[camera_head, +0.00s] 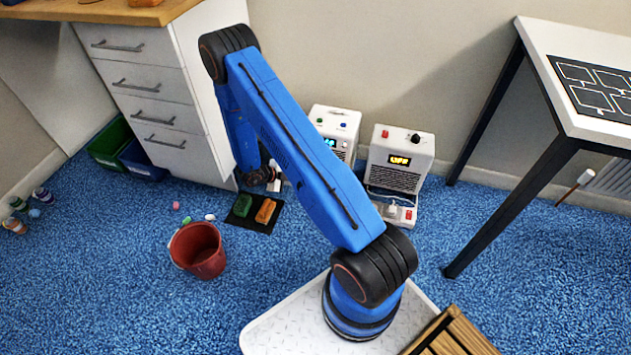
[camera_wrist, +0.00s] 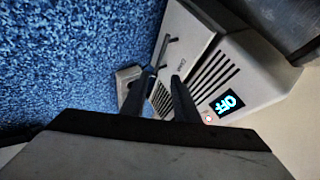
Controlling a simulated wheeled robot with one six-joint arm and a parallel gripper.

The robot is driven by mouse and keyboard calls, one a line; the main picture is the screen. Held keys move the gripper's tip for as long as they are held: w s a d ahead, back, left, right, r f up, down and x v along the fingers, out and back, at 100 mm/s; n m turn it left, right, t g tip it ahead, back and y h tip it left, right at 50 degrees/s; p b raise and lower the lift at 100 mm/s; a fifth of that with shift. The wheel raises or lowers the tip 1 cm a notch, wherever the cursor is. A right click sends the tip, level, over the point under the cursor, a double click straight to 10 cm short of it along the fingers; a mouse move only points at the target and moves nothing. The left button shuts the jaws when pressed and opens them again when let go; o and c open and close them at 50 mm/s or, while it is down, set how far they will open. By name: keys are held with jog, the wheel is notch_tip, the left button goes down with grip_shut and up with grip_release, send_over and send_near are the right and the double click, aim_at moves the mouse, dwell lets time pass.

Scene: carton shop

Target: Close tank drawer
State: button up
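A white device (camera_head: 337,122) with a blue-lit display stands by the wall in the head view, partly behind my arm. In the wrist view the device (camera_wrist: 207,82) shows a vented face and a cyan OFF display. Beside the vents is a pale drawer front (camera_wrist: 196,42) with a small label, taken as the tank drawer, and a grey bar handle (camera_wrist: 167,48). How far the drawer is out I cannot tell. My gripper (camera_wrist: 161,82) has its two dark fingers apart, with nothing visible between them, near the drawer's edge below the handle. In the head view it is mostly hidden by my arm.
A white drawer cabinet (camera_head: 150,85) stands left. A red bucket (camera_head: 198,252) and a dark mat (camera_head: 243,222) with two blocks lie on the blue carpet. A black table leg (camera_head: 505,208) stands right.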

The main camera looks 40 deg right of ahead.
jog(key=s+a+f+m+t+h, duration=0.3)
jog(key=s+a+f+t+h, duration=0.2)
jog(key=f, duration=0.3)
jog(key=x, duration=1.7)
jog(key=shift+d+r, duration=0.15)
jog(key=shift+d, duration=0.05)
jog(key=shift+c, duration=0.7)
grip_shut()
